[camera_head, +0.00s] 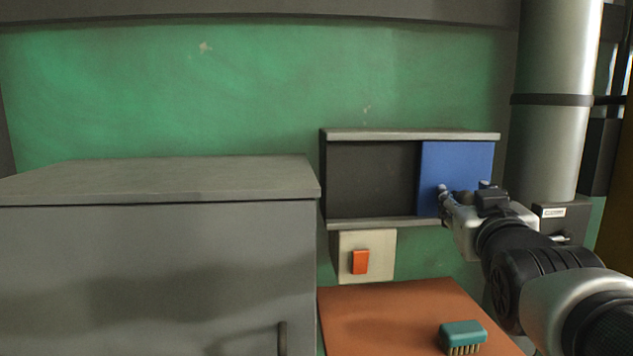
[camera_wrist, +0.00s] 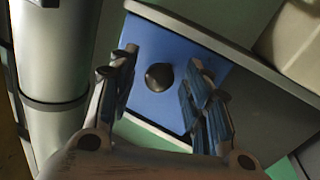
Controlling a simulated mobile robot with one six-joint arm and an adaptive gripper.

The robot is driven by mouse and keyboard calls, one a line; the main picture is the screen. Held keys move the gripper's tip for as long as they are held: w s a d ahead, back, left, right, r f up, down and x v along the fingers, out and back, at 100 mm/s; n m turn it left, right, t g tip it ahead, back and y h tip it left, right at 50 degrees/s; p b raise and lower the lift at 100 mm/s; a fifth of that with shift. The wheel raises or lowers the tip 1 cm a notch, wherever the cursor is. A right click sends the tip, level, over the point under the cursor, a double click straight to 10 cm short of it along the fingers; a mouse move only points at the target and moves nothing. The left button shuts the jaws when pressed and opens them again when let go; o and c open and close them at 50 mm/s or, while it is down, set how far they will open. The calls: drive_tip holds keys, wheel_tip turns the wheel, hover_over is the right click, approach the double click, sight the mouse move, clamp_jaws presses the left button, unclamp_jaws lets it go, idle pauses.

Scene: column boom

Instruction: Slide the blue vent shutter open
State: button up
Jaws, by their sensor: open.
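The blue vent shutter (camera_head: 457,165) is a flat panel at the right end of a grey-railed frame (camera_head: 410,136) on the green wall. The left part of the frame shows a dark recess or panel (camera_head: 372,180). My gripper (camera_head: 446,197) is in front of the shutter's lower part, reaching in from the right. In the wrist view the shutter (camera_wrist: 150,45) carries a dark round knob (camera_wrist: 159,77). My open gripper (camera_wrist: 162,65) has one finger on each side of the knob, with gaps visible. The knob is not clearly seen in the head view.
A grey cabinet (camera_head: 160,270) stands at the left. A plate with an orange switch (camera_head: 360,262) is below the frame. A teal brush (camera_head: 462,334) lies on a brown-orange surface (camera_head: 385,310). A thick grey pipe (camera_head: 556,90) rises close to the right of the shutter.

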drive_tip(key=shift+s+r, duration=0.1)
drive_tip(key=shift+c, duration=0.4)
clamp_jaws()
idle(0.5)
